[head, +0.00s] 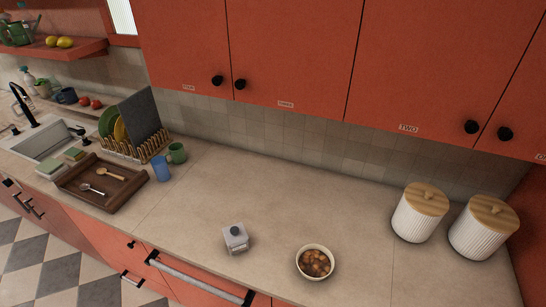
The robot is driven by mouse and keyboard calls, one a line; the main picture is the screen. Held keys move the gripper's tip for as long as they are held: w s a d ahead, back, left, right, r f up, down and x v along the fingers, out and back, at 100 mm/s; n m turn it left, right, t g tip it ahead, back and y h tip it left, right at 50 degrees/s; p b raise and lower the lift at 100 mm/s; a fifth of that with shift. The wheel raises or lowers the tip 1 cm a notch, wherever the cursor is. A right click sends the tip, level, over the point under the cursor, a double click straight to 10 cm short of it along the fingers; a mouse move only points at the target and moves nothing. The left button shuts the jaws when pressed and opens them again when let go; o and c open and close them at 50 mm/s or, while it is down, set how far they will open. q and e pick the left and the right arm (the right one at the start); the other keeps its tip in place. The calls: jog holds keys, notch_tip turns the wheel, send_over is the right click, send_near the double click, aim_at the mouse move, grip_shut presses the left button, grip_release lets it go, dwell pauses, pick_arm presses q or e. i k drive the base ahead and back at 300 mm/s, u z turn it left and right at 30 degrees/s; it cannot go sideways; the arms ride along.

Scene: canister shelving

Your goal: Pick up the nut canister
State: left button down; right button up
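Two white ribbed canisters with wooden lids stand upright on the counter at the right of the head view, a left one (418,218) and a right one (480,234). A small grey square jar (236,240) with a dark knob on its lid stands near the front of the counter, left of a bowl. I cannot tell which of these is the nut canister; no readable label shows on them. The pale bowl (315,262) holds brown pieces that may be nuts. Neither of my grippers is in view.
The counter (260,190) is clear between the jar and the tiled back wall. Red cabinets (290,50) hang above it. To the left are a blue cup (161,168), a green mug (177,153), a dish rack (135,148), a wooden tray (104,203) and a sink (45,141).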

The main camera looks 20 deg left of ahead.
aim_at(234, 250)
jog(key=z, duration=2.25)
jog(key=k, duration=2)
jog(key=u, duration=2)
jog(key=i, duration=0.55)
jog(key=u, duration=0.05)
